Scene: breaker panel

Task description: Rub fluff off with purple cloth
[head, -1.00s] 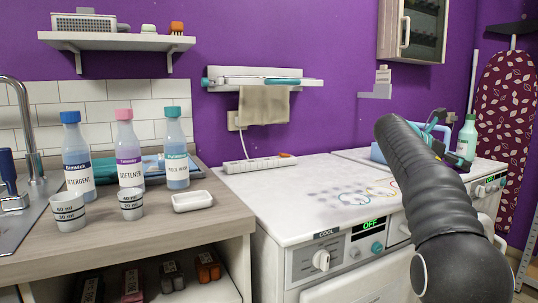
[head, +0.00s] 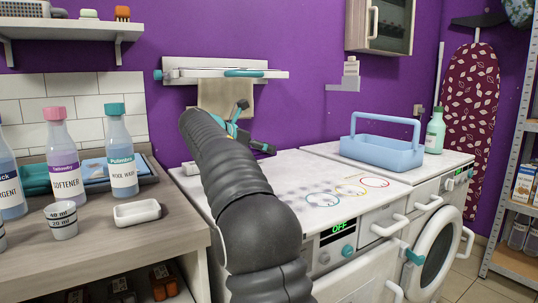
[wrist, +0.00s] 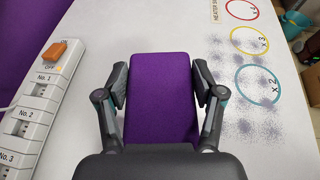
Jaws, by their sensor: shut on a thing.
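My gripper (wrist: 160,88) is shut on the purple cloth (wrist: 162,112), a flat rectangular pad between its two fingers in the wrist view. The fluff (wrist: 246,128) shows as several grey-violet smudges on the white machine top (wrist: 103,40), to the right of the cloth and around the coloured rings. I cannot tell whether the cloth touches the top. In the head view my gripper (head: 242,128) is over the back left of the machine top, and my arm hides the cloth and part of the top.
A power strip (wrist: 36,118) with an orange switch lies left of the cloth. A blue basket (head: 382,153) stands on the right-hand machine beside a green bottle (head: 435,132). Bottles and a white dish (head: 137,212) stand on the left counter. A wall rack (head: 220,75) hangs behind.

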